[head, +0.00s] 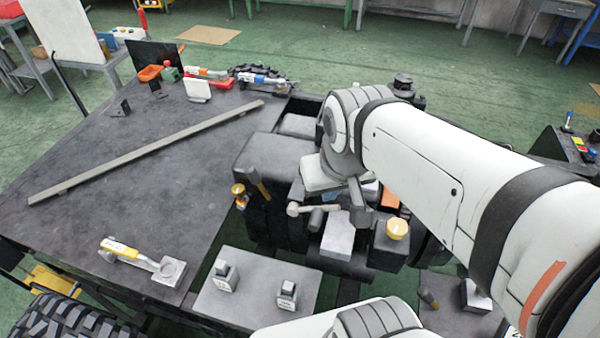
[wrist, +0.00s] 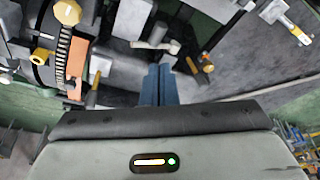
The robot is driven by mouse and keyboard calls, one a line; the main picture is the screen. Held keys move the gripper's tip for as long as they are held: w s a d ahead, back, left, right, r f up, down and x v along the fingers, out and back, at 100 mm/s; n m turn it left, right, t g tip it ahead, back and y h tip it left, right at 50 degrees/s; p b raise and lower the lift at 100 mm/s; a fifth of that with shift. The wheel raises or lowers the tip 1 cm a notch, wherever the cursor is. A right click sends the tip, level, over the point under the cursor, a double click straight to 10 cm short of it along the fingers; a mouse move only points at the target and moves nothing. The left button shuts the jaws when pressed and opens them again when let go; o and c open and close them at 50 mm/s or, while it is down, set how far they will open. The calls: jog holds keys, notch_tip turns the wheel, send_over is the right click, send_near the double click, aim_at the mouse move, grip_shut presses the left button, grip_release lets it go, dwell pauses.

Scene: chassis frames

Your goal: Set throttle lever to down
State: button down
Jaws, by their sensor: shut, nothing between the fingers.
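No readable label marks the throttle lever, so I cannot tell for certain which lever it is. A pale lever with a round knob (head: 294,209) lies roughly level among the machine parts, just below my gripper in the head view. It also shows in the wrist view (wrist: 152,45), just beyond the fingertips. My gripper (wrist: 166,68) is shut and empty, its blue-grey fingers together near this lever; I cannot tell whether they touch it. In the head view my arm hides most of the fingers.
A yellow knob (head: 397,229) stands right of the lever. A dark handle (head: 258,182) rises to its left. Two small labelled switches (head: 225,276) sit on a grey panel in front.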

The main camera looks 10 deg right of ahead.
aim_at(317, 216)
jog(key=c, duration=1.9)
grip_release()
jog(key=shift+w+f, duration=0.1)
jog(key=shift+w, duration=0.05)
jog(key=o, duration=0.7)
jog(key=w+f+m+g, duration=0.1)
jog(key=w+f, duration=0.1)
jog(key=w+d+f+m+g+y, duration=0.1)
jog(key=w+f, duration=0.1)
jog(key=w+f+m+g, duration=0.1)
jog(key=w+f+g, duration=0.1)
jog(key=shift+w+d+y+b, duration=0.15)
jog(key=shift+d+y+b, duration=0.15)
jog(key=shift+d, duration=0.05)
jog(key=shift+o, duration=0.4)
jog(key=w+f+m, duration=0.1)
jog(key=f, duration=0.1)
jog(key=w+d+f+g+y, duration=0.1)
jog(key=f, duration=0.1)
jog(key=w+f+m+g+y, duration=0.1)
jog(key=w+f, duration=0.1)
jog(key=shift+d+f+m, duration=0.15)
jog(key=shift+d+m, duration=0.15)
jog(key=shift+d, duration=0.1)
jog(key=shift+x, duration=4)
jog(key=shift+s+d, duration=0.1)
jog(key=shift+s, duration=0.05)
jog(key=shift+c, duration=0.3)
grip_shut()
